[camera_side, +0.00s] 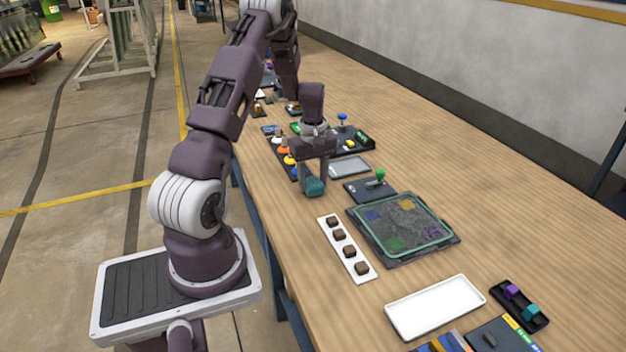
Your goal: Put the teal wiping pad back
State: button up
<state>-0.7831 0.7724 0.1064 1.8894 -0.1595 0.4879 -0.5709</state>
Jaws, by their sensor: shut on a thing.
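My gripper (314,178) is over the near-left part of the wooden table, fingers pointing down. It is shut on a teal pad (315,188), a small block at the fingertips. I cannot tell whether the pad touches the table or hangs just above it. To its right lies a dark grey panel (408,231) with a teal rim and blue, yellow, green and purple patches. A black tray (519,306) at the lower right holds a purple block (511,291) and a teal block (531,311).
A white strip with several dark brown blocks (344,251) lies below the pad. An empty white tray (435,306) is at the front. A board with a green-knobbed lever (371,187) is right of the pad. A dark board with coloured buttons (358,142) lies behind my gripper.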

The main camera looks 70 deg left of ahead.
aim_at(314, 183)
jog(key=shift+f, duration=0.1)
jog(key=o, duration=1.3)
notch_tip(314, 183, up, 12)
jog(key=d+r+m+t, duration=0.1)
jog(key=d+r+m, duration=0.2)
jog(key=d+r, duration=0.35)
jog(key=d+r+m+t, duration=0.1)
jog(key=d+r+m, duration=0.25)
jog(key=d, duration=0.55)
jog(key=s+d+r+m+t, duration=0.1)
jog(key=s+d+r+m, duration=0.1)
jog(key=s+d+m, duration=0.3)
jog(key=s+d+r+m+t, duration=0.1)
jog(key=s+d+m+t, duration=0.1)
jog(key=s+d+m, duration=0.4)
jog(key=s+d, duration=0.4)
jog(key=d, duration=0.1)
jog(key=shift+r+t, duration=0.3)
jog(key=shift+r, duration=0.05)
jog(key=shift+d+m, duration=0.1)
jog(key=shift+m, duration=0.15)
